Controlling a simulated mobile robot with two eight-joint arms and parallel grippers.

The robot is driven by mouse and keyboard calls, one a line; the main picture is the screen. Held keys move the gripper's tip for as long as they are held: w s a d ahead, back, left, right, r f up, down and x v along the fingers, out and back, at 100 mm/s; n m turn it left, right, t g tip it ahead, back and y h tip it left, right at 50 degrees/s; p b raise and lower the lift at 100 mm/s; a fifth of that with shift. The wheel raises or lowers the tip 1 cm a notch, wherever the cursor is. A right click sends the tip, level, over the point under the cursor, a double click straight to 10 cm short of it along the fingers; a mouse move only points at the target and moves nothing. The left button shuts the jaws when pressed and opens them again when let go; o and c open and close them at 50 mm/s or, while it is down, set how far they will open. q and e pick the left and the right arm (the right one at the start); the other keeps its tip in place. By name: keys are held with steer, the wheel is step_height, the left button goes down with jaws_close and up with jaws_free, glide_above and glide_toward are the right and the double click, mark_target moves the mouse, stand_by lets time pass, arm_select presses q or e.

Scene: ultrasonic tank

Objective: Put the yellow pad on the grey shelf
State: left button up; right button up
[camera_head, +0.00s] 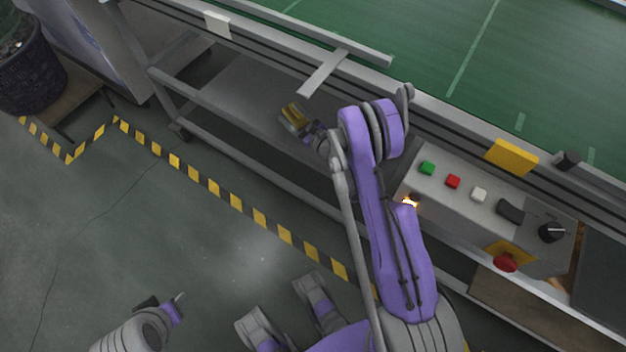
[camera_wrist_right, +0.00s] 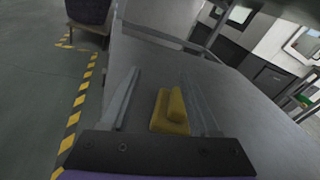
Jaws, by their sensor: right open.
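The yellow pad (camera_head: 294,115) rests on the grey shelf (camera_head: 235,88) under the green-topped conveyor. In the wrist view the pad (camera_wrist_right: 170,112) is a yellow block with a raised ridge, sitting between the fingers, nearer the right-hand one. My right gripper (camera_wrist_right: 160,74) is open around it, low over the shelf, and I see a gap on the left-hand side. In the head view the right gripper (camera_head: 301,122) is small and partly hidden by its own purple arm. My left gripper (camera_head: 172,306) is at the bottom left, over the floor, away from the pad; its jaws are unclear.
A control box (camera_head: 480,205) with several buttons and a red knob stands to the right of the arm. The conveyor rail (camera_head: 290,50) runs above the shelf. A dark plant pot (camera_head: 30,78) is at the far left. The shelf left of the pad is clear.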

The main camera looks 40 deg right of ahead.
steer(key=s+a+r+n+g+y, duration=0.2)
steer(key=s+a+r+n+g, duration=0.3)
steer(key=a+n, duration=0.4)
steer(key=s+a+r+n+g+y, duration=0.1)
steer(key=s+a+r+n+g, duration=0.1)
steer(key=s+a+r+n, duration=0.45)
steer(key=s+n+g+h, duration=0.5)
steer(key=s+n, duration=1.1)
steer(key=s, duration=0.7)
steer(key=shift+s+r, duration=0.2)
steer(key=shift+r, duration=0.1)
steer(key=shift+d, duration=0.1)
steer(key=shift+c, duration=1)
steer(key=shift+d, duration=0.1)
